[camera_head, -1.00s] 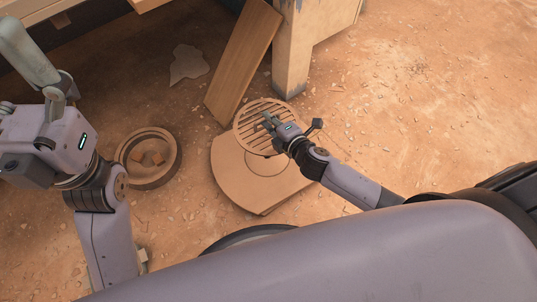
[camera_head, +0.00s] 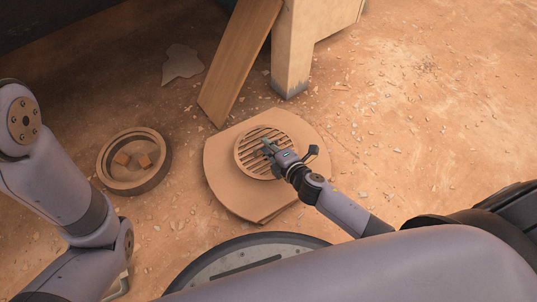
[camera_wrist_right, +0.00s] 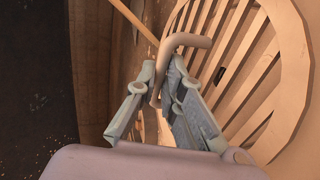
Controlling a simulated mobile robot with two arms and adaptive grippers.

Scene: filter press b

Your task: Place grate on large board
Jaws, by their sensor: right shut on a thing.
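The grate (camera_head: 268,152) is a round tan disc with parallel slats. It appears over the middle of the large board (camera_head: 225,185), a flat tan board with rounded sides lying on the ground. I cannot tell whether the grate touches the board. My right gripper (camera_head: 268,148) is shut on the grate's bent handle. The right wrist view shows the handle (camera_wrist_right: 188,42) between the fingers of the gripper (camera_wrist_right: 160,80), with the slatted grate (camera_wrist_right: 260,70) close beside them.
A round tan ring-shaped container (camera_head: 104,180) with small orange-brown pieces inside stands left of the board. A wooden plank (camera_head: 240,60) leans behind the board, beside a pale post (camera_head: 292,50). A flat pale scrap (camera_head: 182,63) lies behind. Open sandy ground is at the right.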

